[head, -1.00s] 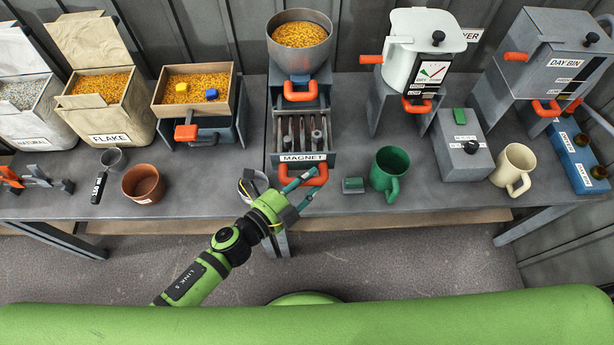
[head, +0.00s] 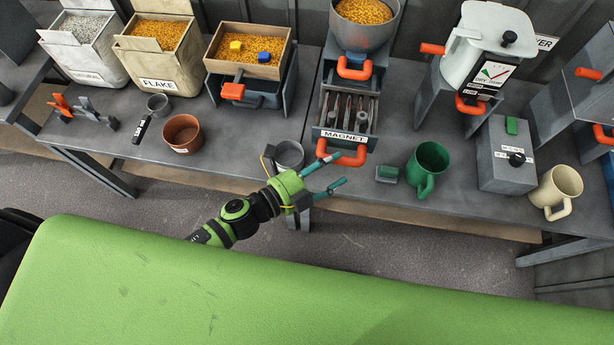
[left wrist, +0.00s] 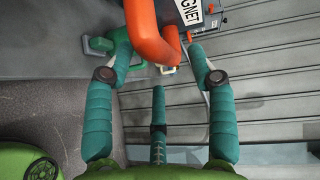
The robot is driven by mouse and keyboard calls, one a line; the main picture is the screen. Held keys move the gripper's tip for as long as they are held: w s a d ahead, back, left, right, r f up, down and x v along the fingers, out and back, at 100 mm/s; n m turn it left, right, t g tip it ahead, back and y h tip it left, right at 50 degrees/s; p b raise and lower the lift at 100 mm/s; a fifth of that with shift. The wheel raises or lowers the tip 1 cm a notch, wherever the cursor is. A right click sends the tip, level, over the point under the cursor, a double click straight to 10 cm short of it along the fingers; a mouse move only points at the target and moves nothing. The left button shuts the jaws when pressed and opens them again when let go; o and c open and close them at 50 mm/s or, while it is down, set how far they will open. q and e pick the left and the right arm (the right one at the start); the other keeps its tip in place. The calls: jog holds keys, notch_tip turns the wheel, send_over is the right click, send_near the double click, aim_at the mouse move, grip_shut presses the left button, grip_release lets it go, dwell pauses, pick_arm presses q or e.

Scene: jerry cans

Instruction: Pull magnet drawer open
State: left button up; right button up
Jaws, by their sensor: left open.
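The magnet drawer (head: 344,136) sits below the grey hopper, with its dark rods showing from above behind the MAGNET label. Its orange handle (head: 353,159) sticks out over the table's front edge. My left gripper (head: 339,171) is open, in front of and slightly below the handle, with its upper fingertip close to it. In the left wrist view the orange handle (left wrist: 150,38) shows at the top, between the fingertips of my gripper (left wrist: 160,48). The fingers are apart and not closed on it; whether one touches it I cannot tell. My right gripper is not in view.
On the table (head: 240,125), a grey cup (head: 289,155) stands left of the drawer. A brown pot (head: 183,133) is further left. The floor in front is clear.

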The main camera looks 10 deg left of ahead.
pick_arm(q)
jog(key=v, duration=0.8)
jog(key=s+a+f+n+g+y, duration=0.1)
jog(key=a+f+n+y, duration=0.4)
jog(key=f, duration=0.7)
jog(key=s+a+f+n+g+y, duration=0.1)
jog(key=a+f+n+y, duration=0.3)
jog(key=a+f+n, duration=0.5)
jog(key=s+f+n+g+y, duration=0.1)
jog(key=s+f+n+g, duration=0.3)
jog(key=s+f, duration=0.5)
jog(key=s+a+f+n+g+y, duration=0.1)
jog(key=s+f+n+g, duration=0.3)
jog(key=s+f, duration=0.5)
jog(key=s+n, duration=0.1)
jog(key=s, duration=0.4)
jog(key=shift+s+y, duration=0.2)
jog(key=shift+y, duration=0.2)
